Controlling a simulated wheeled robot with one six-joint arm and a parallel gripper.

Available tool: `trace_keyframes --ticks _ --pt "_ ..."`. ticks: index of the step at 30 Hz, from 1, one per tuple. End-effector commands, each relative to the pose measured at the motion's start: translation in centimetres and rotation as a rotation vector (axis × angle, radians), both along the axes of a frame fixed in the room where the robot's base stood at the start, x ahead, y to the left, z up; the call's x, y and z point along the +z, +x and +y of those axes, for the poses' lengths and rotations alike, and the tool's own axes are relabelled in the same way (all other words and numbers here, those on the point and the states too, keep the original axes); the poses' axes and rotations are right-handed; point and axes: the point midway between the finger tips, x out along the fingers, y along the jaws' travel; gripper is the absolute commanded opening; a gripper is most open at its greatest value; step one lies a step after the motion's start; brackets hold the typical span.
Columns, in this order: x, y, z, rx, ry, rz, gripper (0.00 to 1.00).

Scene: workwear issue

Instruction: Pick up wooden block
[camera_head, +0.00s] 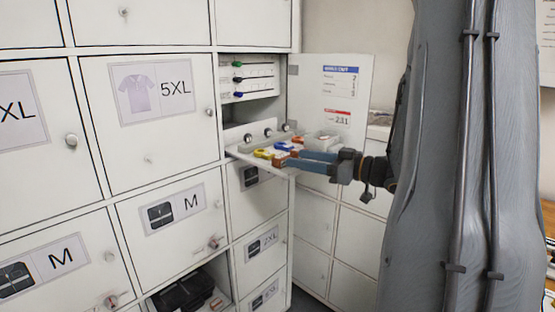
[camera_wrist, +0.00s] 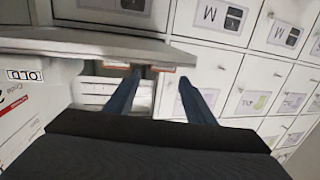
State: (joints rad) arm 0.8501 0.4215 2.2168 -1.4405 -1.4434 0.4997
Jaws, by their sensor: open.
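My gripper (camera_head: 290,158) is open, its two blue-grey fingers reaching from the right over the pulled-out shelf (camera_head: 232,151) of an open locker. A small brown-orange piece (camera_head: 281,160), which looks like the wooden block, lies at the fingertips, partly hidden by them. In the wrist view my gripper (camera_wrist: 159,78) has its fingers apart, and a brown-orange piece (camera_wrist: 163,68) shows between the tips at the shelf edge. Another such piece (camera_wrist: 116,65) shows left of the left finger. I cannot tell for certain which is the block, or whether a finger touches it.
A yellow item (camera_head: 262,153) and a white-grey box (camera_head: 322,141) are also on the shelf. The open locker door (camera_head: 345,90) stands behind my gripper. Closed lockers (camera_head: 150,100) fill the left; a lower one holds a dark item (camera_head: 185,291).

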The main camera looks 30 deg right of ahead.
Motion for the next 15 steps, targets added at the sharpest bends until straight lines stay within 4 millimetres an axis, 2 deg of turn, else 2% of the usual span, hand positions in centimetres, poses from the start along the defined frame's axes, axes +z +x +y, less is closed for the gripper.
trace_keyframes --ticks 8,15 --pt "-0.1 2.3 1.4 0.000 0.001 0.001 0.49" --pt "-0.4 5.1 3.4 0.002 0.000 0.001 0.49"
